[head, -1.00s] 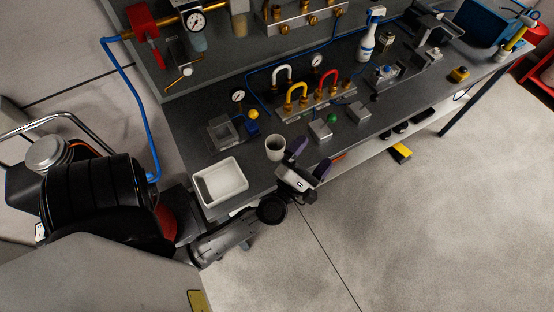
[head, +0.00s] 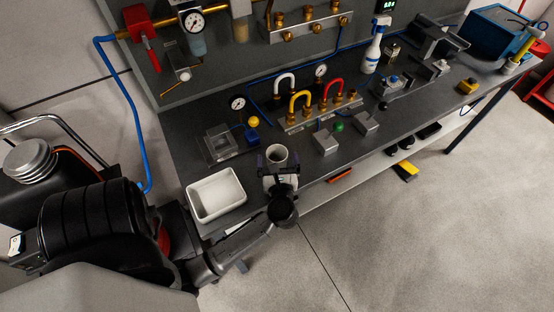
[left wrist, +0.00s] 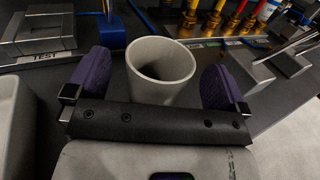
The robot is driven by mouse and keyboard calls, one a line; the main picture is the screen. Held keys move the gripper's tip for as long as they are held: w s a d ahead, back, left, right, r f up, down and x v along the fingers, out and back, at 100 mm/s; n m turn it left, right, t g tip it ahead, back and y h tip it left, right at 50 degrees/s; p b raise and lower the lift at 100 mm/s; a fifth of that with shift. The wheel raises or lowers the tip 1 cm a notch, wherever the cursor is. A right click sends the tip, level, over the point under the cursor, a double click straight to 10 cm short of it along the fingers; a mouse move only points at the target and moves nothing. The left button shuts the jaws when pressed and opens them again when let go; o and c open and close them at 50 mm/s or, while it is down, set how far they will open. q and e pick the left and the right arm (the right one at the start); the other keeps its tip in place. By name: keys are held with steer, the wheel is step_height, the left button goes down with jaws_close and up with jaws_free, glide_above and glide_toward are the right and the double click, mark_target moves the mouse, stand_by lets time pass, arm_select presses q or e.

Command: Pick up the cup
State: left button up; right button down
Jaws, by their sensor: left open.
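The cup (head: 277,156) is light grey, upright and open at the top, near the front edge of the bench. In the left wrist view the cup (left wrist: 161,72) stands between the two purple fingers. My left gripper (head: 277,163) is open at the front side of the cup, with one finger on each side. In the left wrist view gaps show between my left gripper's fingers (left wrist: 158,80) and the cup. The cup's lower part is hidden behind the gripper body. My right gripper is not in view.
A white tray (head: 238,195) lies just left of the cup on the bench (head: 190,157). Grey blocks (head: 326,143), a green ball (head: 339,127) and a pipe manifold (head: 318,113) stand to the right and behind. A yellow ball (head: 253,121) sits behind the cup.

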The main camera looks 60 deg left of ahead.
arm_select(q)
steer(key=shift+x, duration=1.25)
